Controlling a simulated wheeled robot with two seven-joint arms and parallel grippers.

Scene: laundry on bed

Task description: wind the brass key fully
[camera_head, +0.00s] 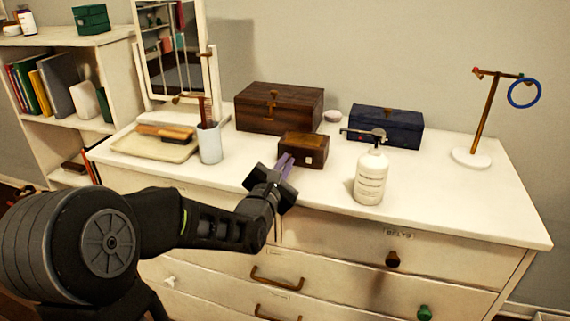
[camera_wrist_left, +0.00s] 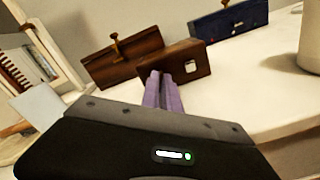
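My right gripper is out of view.
A larger wooden box (camera_head: 295,112) with a brass fitting and a blue box (camera_head: 386,129) stand behind. A white pump bottle (camera_head: 370,177) is to the right, a cup with a comb (camera_head: 210,143) to the left.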

